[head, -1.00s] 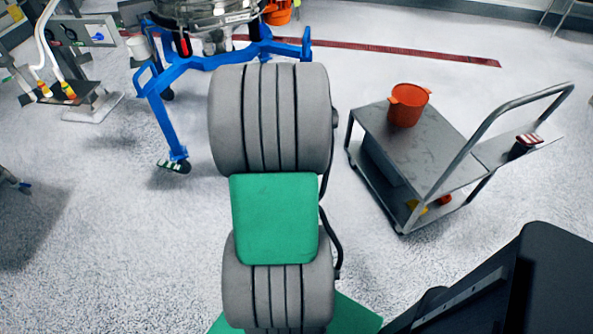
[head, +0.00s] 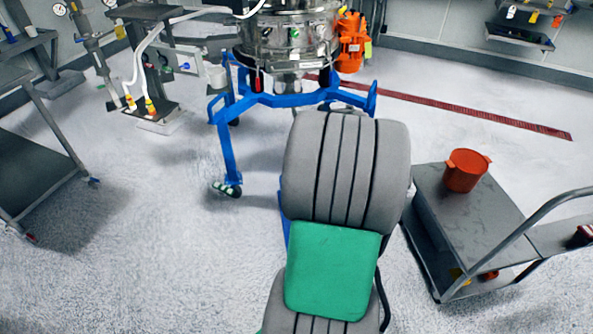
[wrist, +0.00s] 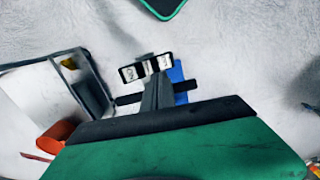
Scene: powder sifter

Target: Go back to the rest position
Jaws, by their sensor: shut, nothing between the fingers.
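My gripper (wrist: 147,67) shows in the wrist view, with dark, white-marked fingertips at the end of a grey stem. It is shut and empty, above the floor. A blue piece shows just behind it. In the head view my grey and green arm fills the lower middle, and my gripper is hidden. The steel sifter (head: 290,35) with its orange motor (head: 352,42) stands on a blue wheeled frame (head: 290,99), partly behind my arm.
A grey cart (head: 470,215) with an orange pot (head: 465,170) stands at right, close to my arm in the picture. A dark table (head: 35,165) is at far left. Hoses and fittings (head: 150,105) stand left of the frame. Open floor lies at lower left.

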